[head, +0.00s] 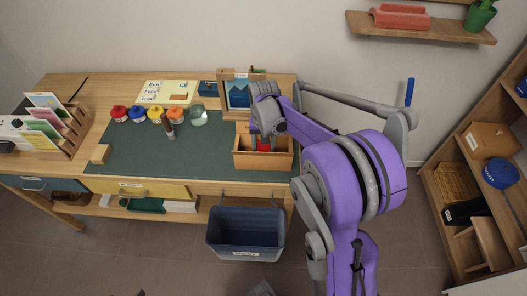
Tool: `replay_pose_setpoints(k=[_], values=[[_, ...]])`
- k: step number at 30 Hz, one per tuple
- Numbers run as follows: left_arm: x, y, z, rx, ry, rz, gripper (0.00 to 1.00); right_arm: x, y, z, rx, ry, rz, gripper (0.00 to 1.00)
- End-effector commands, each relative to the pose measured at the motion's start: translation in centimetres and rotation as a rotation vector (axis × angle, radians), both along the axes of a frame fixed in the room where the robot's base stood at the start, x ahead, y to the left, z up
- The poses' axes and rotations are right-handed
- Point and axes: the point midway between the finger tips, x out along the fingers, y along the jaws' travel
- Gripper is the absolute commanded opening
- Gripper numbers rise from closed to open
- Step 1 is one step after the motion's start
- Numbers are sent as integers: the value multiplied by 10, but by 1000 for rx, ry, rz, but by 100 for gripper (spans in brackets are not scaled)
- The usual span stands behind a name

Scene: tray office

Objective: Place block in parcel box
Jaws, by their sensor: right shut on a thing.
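My right gripper (263,145) reaches down into an open orange-brown wooden box (263,167) on the desk. It is shut on a red block (263,146), of which only a small part shows between and below the fingers. I cannot tell whether the block touches the box floor. A small plain wooden block (100,153) lies at the left edge of the green mat (205,160). My left gripper does not show clearly.
Paint jars (154,113), a glass jar (198,116) and a picture frame (237,94) stand along the mat's back. A card rack (72,130) is at left. A dark bin (245,232) stands below the desk front. Shelves (470,190) are at right.

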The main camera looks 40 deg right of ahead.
Motion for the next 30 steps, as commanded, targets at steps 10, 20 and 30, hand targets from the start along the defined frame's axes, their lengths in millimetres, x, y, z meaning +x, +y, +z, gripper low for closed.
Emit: replay_pose_setpoints(k=[10,20,30], values=[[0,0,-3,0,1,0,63,0,0,-29,0,0,0,3],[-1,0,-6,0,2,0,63,0,0,-32,0,0,0,70],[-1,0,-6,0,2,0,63,0,0,-31,0,0,0,89]])
